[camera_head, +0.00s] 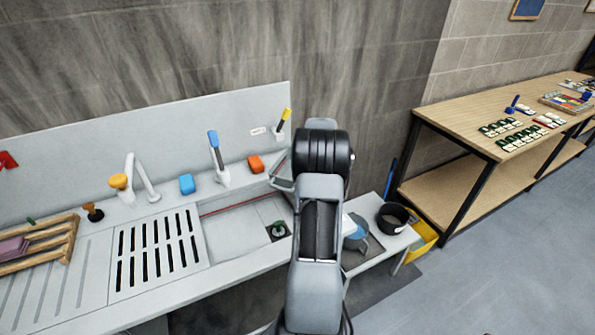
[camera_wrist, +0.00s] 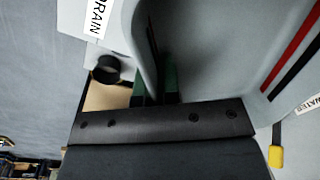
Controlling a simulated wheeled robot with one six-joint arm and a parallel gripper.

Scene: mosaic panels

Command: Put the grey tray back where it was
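A large smooth grey surface with a rounded rim fills the middle of the wrist view; I take it for the grey tray (camera_wrist: 210,50). My gripper (camera_wrist: 157,88) shows there as two dark green fingertips, one on each side of the rim, and it appears shut on it. In the head view my own arm hides the gripper and most of what it holds. A thin grey rimmed edge shows just left of my arm there, perhaps part of the tray. The white sink basin (camera_head: 228,228) with a red line lies below and left.
A slotted drainboard (camera_head: 155,255) and wooden rack (camera_head: 40,240) stand left. A black pot (camera_head: 392,218) stands on the right side bench. A wooden table (camera_head: 465,110) is farther right; floor before it is clear.

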